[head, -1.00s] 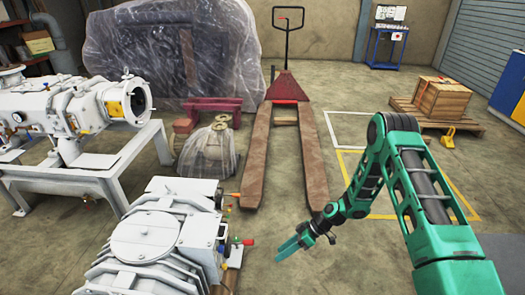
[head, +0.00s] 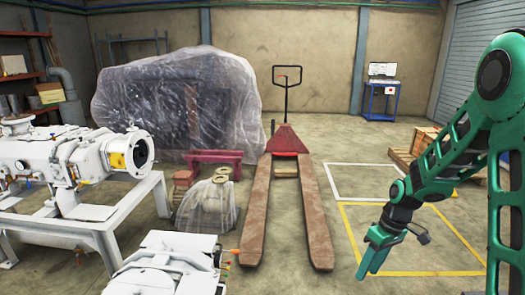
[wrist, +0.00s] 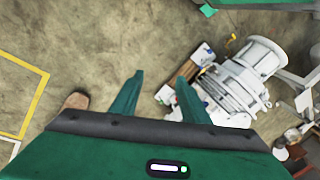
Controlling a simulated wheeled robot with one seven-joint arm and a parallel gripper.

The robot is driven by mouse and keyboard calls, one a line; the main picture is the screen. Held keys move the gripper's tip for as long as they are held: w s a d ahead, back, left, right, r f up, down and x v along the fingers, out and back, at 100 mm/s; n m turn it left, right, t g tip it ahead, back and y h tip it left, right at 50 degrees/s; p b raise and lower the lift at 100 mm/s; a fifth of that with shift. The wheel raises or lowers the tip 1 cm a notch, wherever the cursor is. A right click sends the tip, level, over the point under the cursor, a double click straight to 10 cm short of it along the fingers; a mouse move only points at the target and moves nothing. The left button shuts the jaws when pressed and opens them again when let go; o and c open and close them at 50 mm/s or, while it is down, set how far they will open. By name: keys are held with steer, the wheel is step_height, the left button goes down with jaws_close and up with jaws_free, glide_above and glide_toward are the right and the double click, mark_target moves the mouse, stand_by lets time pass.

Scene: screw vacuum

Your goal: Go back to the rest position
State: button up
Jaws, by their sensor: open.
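My gripper (head: 372,262) hangs at the lower right of the head view, its fingers pointing down over the floor by the yellow floor marking. The gripper is open and holds nothing. The white pump (head: 172,264) is at the bottom of the head view, to the left of my gripper and apart from it. In the wrist view the white pump (wrist: 235,85) lies to the right of the fingers.
A white machine on a frame (head: 75,160) stands at left. A red pallet jack (head: 286,150) and a plastic-wrapped object (head: 207,205) are at the middle. A pallet with wooden crates (head: 424,140) is behind my arm. The floor inside the yellow marking (head: 400,272) looks clear.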

steer(key=s+d+r+m+h, duration=0.2)
steer(key=s+d+r+m, duration=0.45)
steer(key=s+r, duration=0.6)
steer(key=s+d+r+m, duration=0.1)
steer(key=s+r+m, duration=0.1)
steer(key=s, duration=0.5)
steer(key=s+d+r+m, duration=0.1)
steer(key=s+d+m, duration=0.1)
steer(key=s, duration=0.6)
steer(key=shift+s+r+m+t, duration=0.15)
steer(key=shift+r+m+t, duration=0.2)
steer(key=shift+m, duration=0.4)
steer(key=shift+w+f+h, duration=0.25)
steer(key=shift+w+h, duration=0.05)
steer(key=shift+w, duration=0.35)
